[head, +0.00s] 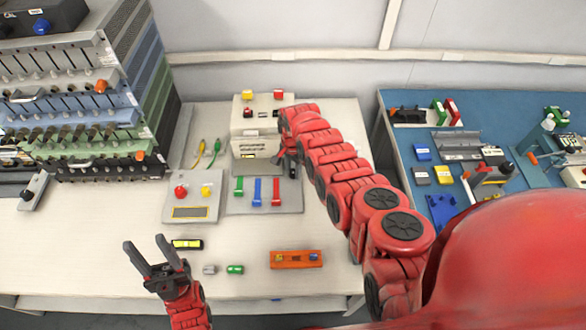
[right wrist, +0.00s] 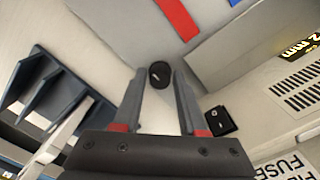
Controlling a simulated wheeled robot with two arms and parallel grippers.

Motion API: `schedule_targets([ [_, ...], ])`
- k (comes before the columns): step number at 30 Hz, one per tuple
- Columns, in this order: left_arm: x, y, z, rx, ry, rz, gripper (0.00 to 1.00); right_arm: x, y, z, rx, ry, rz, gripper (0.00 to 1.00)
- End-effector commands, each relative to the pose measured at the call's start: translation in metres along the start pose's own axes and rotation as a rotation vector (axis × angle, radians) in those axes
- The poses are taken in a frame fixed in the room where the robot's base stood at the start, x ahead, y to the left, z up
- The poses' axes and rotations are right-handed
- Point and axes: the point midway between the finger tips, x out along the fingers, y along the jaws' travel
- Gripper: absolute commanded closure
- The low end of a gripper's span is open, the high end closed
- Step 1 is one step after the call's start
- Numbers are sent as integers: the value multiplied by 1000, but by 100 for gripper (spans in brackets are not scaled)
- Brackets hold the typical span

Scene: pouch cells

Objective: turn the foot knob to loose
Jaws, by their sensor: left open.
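The foot knob (right wrist: 160,75) is a small round black knob with a light mark on its face, low beside the white tester (head: 248,120). In the right wrist view my right gripper (right wrist: 159,78) is open. Its fingertips are on either side of the knob, with a gap on both sides; I cannot tell how far along the fingers it sits. In the head view the right gripper (head: 287,165) is small and partly hidden by its arm in front of the tester. My left gripper (head: 157,252) is open and empty over the table's front left.
A black rocker switch (right wrist: 219,121) is close to the right finger. A board with green, blue and red bars (head: 257,192) lies in front of the tester. A spirit level (head: 187,244) is beside the left gripper. An orange block (head: 296,259) lies near the front.

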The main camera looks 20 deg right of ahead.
Motion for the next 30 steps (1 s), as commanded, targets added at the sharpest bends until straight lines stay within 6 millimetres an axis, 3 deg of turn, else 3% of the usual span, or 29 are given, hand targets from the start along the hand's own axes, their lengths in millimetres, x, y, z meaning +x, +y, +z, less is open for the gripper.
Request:
schedule_targets([
  [1, 0, 0, 0, 0, 0, 0, 50, 0, 0, 0, 0, 0, 0, 70],
  [6, 0, 0, 0, 0, 0, 0, 50, 0, 0, 0, 0, 0, 0, 100],
  [20, 0, 0, 0, 0, 0, 0, 50, 0, -1, -1, -54, 2, -2, 100],
  [30, -2, 0, 0, 0, 0, 0, 50, -1, -1, -1, -297, 4, -3, 100],
])
